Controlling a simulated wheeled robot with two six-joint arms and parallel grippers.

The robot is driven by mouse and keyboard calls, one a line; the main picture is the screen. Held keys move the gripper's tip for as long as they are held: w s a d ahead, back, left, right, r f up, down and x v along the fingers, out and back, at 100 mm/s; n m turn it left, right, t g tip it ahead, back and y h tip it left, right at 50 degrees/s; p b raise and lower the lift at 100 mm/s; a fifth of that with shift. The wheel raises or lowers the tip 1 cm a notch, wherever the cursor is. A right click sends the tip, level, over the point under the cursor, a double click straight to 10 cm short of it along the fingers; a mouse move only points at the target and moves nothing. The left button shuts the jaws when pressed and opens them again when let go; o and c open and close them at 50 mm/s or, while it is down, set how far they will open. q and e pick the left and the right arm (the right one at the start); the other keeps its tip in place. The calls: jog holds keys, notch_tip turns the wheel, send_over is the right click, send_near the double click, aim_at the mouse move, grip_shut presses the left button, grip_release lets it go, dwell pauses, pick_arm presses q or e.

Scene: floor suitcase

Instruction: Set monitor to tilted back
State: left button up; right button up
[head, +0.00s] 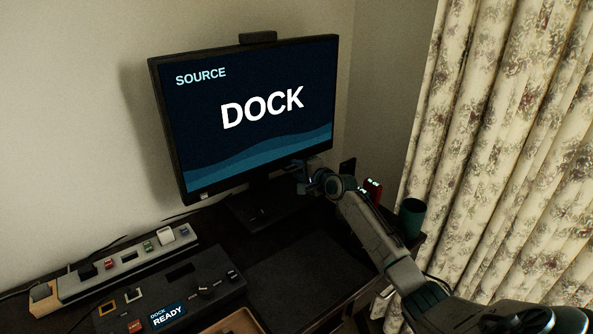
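The monitor (250,115) stands at the back of the dark desk, its screen lit with "SOURCE DOCK". Its stand base (262,208) rests on the desk below. How far the screen is tilted is hard to judge from this view. My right gripper (303,178) is at the lower right edge of the monitor, with my arm reaching in from the lower right. It overlaps the bezel in the picture; I cannot tell whether it touches it. Its fingers are small and dark, so their opening is unclear. My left gripper is not in view.
A dock box (205,291) with a "READY" display and a power strip (125,262) with several plugs lie at the left. A green cup (412,215) and a red item (373,188) stand near the right desk edge. A floral curtain (500,140) hangs at the right.

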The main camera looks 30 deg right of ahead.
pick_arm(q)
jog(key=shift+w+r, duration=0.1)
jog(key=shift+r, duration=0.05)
pick_arm(e)
jog(key=shift+w+a+f, duration=0.1)
jog(key=shift+w+f, duration=0.05)
jog(key=shift+w, duration=0.4)
grip_shut()
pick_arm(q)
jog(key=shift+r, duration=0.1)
